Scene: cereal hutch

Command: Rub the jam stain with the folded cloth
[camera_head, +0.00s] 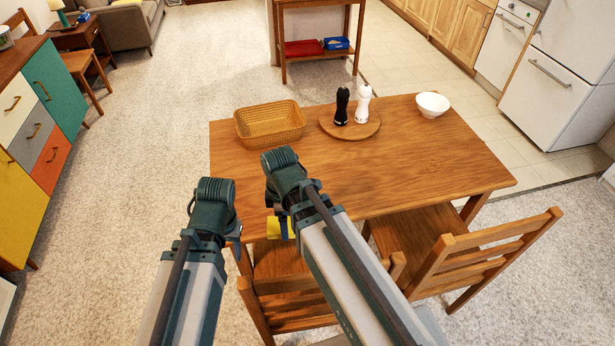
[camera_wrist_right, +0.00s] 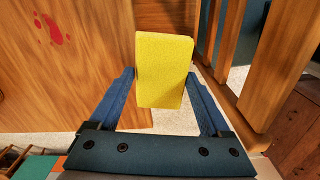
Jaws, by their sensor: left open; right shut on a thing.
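The folded cloth (camera_wrist_right: 163,72) is yellow and sits between the two blue fingers of my right gripper (camera_wrist_right: 160,88), which is shut on it. In the head view the cloth (camera_head: 273,228) shows in part at the table's near edge, beside the right gripper (camera_head: 284,228). The jam stain (camera_wrist_right: 54,29) is a red splotch on the wooden table, at upper left in the right wrist view, apart from the cloth. I cannot make the stain out in the head view. My left gripper (camera_head: 236,245) is open near the table's near left corner, partly hidden by its arm.
The wooden table (camera_head: 420,165) carries a wicker basket (camera_head: 270,124), a round board (camera_head: 350,128) with black (camera_head: 342,106) and white (camera_head: 363,104) mills, and a white bowl (camera_head: 432,104). Chairs (camera_head: 480,245) stand at the near side. The table's right part is clear.

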